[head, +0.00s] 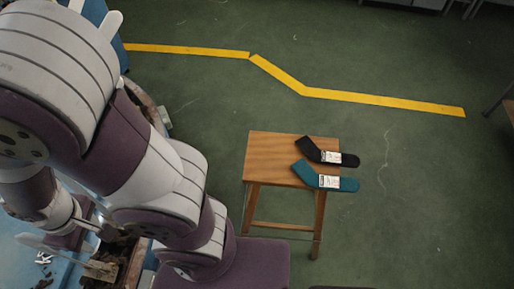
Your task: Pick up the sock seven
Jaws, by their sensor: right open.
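Two socks lie side by side on a wooden stool (270,150). The black sock (309,150) is at the back and the teal sock (306,173) is in front of it. Each has a white label band, too small to read, so I cannot tell which is sock seven. Both reach past the stool's right edge. My right gripper (68,250) is at the lower left, open, well away from both socks and partly hidden by my arm. No sock shows between its fingers. My left gripper is not in view.
A blue surface (25,268) and a brown open box (132,262) are at the lower left, near my right gripper. A yellow line (385,100) crosses the green floor. Open floor lies right of the stool. Furniture legs stand at the right edge.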

